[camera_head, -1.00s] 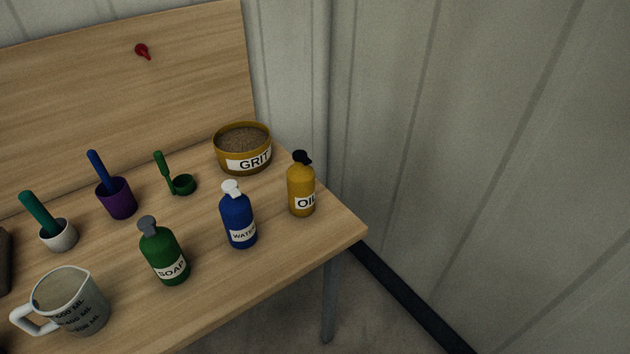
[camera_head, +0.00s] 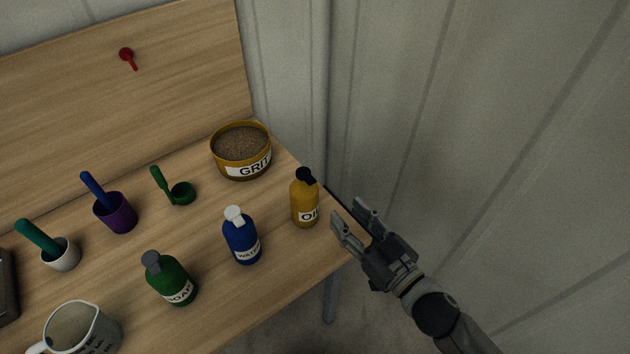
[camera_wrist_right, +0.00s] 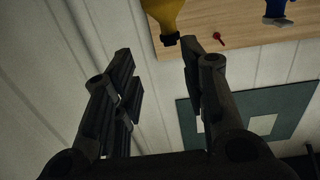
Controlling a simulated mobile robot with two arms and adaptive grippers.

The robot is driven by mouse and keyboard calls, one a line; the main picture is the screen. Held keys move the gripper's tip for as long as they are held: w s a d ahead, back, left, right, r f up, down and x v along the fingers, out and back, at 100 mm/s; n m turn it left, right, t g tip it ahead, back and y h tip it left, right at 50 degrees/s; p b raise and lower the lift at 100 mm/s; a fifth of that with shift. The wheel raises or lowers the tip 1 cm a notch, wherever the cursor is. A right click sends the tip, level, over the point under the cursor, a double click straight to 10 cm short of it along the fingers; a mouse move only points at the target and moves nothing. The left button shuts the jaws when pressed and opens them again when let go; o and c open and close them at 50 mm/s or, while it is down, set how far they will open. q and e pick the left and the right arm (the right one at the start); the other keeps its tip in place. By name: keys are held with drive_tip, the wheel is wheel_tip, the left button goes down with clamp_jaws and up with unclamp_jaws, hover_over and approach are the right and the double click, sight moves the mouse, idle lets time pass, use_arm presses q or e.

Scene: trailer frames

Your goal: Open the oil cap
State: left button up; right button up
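The yellow oil bottle (camera_head: 304,205) stands upright near the right corner of the wooden table. Its black cap (camera_head: 306,176) sits on top. My right gripper (camera_head: 352,222) is to the right of the bottle, apart from it, with its fingers spread and nothing between them. In the right wrist view the right gripper (camera_wrist_right: 160,75) is also open and empty. The yellow bottle (camera_wrist_right: 163,12) shows there at the top edge, beyond the fingertips, with the black cap (camera_wrist_right: 170,39) pointing down in the picture. My left gripper is not in view.
The blue water bottle (camera_head: 241,240) stands left of the oil, and the green soap bottle (camera_head: 172,282) further left. The GRIT bowl (camera_head: 241,165) is behind. Several cups, a scoop (camera_head: 183,194) and a measuring jug (camera_head: 100,330) stand on the table (camera_head: 222,314). A wall (camera_head: 480,130) is to the right.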

sight(306, 176)
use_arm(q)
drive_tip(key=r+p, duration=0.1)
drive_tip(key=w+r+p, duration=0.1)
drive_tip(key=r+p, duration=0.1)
use_arm(e)
drive_tip(key=a+x, duration=0.1)
drive_tip(key=x, duration=0.9)
drive_tip(key=shift+a+r+y, duration=0.25)
drive_tip(key=shift+r+y, duration=0.05)
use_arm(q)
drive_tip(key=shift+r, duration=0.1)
use_arm(e)
clamp_jaws()
